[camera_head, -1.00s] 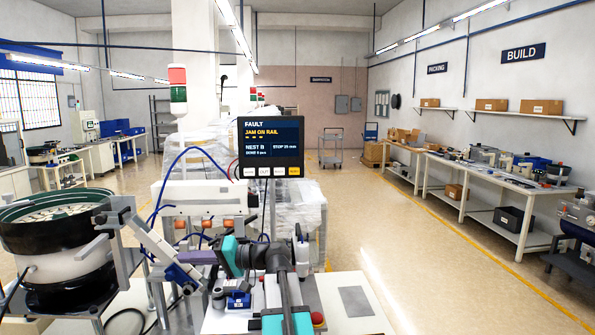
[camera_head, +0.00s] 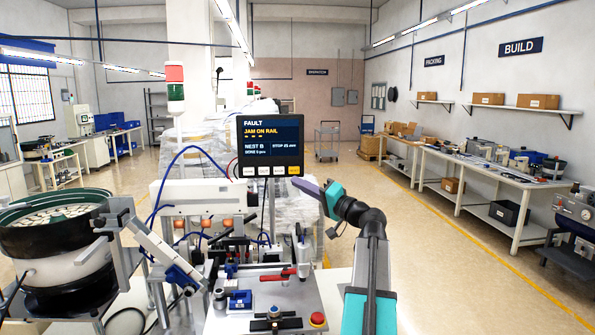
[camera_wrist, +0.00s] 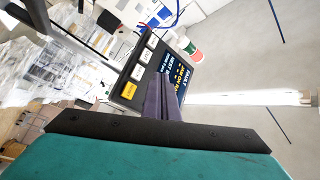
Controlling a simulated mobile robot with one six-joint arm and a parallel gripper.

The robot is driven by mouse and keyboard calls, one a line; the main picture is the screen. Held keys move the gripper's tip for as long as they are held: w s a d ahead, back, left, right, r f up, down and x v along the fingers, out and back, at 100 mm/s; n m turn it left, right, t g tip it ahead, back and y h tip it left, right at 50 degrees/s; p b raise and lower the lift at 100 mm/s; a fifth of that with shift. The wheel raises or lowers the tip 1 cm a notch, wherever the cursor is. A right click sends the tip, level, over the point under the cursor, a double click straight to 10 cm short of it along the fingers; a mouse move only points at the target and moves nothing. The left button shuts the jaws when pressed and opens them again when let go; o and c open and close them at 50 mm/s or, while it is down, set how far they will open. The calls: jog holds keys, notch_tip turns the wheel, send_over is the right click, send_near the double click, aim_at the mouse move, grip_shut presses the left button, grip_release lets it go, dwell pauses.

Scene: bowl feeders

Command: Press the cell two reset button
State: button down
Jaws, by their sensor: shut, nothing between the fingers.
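A dark control panel (camera_head: 268,135) stands on a post in the middle. Its screen reads FAULT, JAM ON RAIL, NEST B. Along its lower edge are white buttons (camera_head: 263,171) and one yellow button (camera_head: 294,170) at the right end; their labels are too small to read. My gripper (camera_head: 296,182) is shut and empty. Its purple fingertips are just below the yellow button in the head view. In the wrist view, the fingers (camera_wrist: 161,88) overlap the tilted screen (camera_wrist: 175,82), with the yellow button (camera_wrist: 129,91) to their left. I cannot tell whether they touch the panel.
Below lies a fixture plate with a red-handled clamp (camera_head: 282,274), a blue block (camera_head: 240,299) and a red knob (camera_head: 317,319). A bowl feeder (camera_head: 55,235) stands at left. A signal tower (camera_head: 175,90) rises behind.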

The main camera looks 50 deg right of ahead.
aim_at(294, 170)
jog(key=shift+s+d+r, duration=0.15)
jog(key=shift+s+d, duration=0.1)
jog(key=shift+d, duration=0.05)
jog(key=shift+w, duration=0.15)
jog(key=shift+w+d, duration=1.4)
jog(key=shift+w, duration=0.25)
jog(key=shift+w+d, duration=1.4)
jog(key=shift+w, duration=0.2)
